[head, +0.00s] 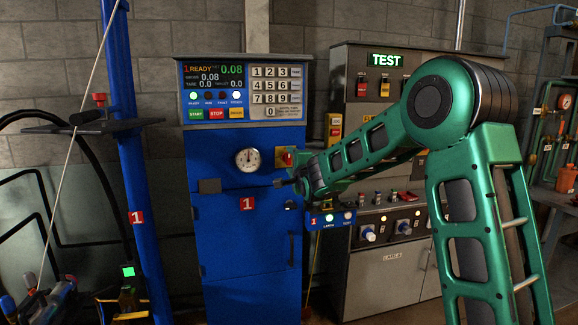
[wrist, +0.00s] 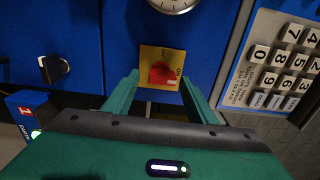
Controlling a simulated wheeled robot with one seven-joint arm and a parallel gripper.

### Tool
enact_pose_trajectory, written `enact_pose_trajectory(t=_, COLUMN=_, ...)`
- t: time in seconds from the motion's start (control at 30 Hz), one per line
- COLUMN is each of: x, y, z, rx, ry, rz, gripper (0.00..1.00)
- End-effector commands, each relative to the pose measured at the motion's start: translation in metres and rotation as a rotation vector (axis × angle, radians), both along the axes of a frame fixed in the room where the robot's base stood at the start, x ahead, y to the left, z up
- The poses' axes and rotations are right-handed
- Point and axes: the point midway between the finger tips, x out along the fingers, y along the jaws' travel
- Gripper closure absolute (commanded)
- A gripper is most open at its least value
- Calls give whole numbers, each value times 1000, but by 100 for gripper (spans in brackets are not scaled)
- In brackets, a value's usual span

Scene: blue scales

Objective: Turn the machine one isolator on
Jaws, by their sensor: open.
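The machine one isolator is a red rotary knob on a yellow plate (head: 281,160), on the right side of the blue cabinet marked 1 (head: 230,235). In the wrist view the red knob (wrist: 162,73) lies straight ahead, between and beyond my fingers. Small lettering on the plate is too blurred to read surely, and I cannot tell the knob's setting. My gripper (head: 281,183) is open and empty, close in front of the cabinet just below the isolator. In the wrist view its green fingers (wrist: 158,88) stand apart, one either side of the plate, with no clear contact.
A round gauge (head: 248,160) sits left of the isolator. A lit display and keypad panel (head: 241,90) is above. A grey machine with a TEST sign (head: 386,60) stands right, behind my arm.

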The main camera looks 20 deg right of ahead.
Motion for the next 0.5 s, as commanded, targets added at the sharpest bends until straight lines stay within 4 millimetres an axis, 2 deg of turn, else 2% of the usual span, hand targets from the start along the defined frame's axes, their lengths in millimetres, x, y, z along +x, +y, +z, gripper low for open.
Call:
enact_pose_trajectory(t=0.17, x=-24, y=0, z=0, rx=-1, ry=1, rz=0, gripper=48)
enact_pose_trajectory(t=0.5, x=-84, y=0, z=0, rx=-1, ry=1, rz=-1, gripper=48)
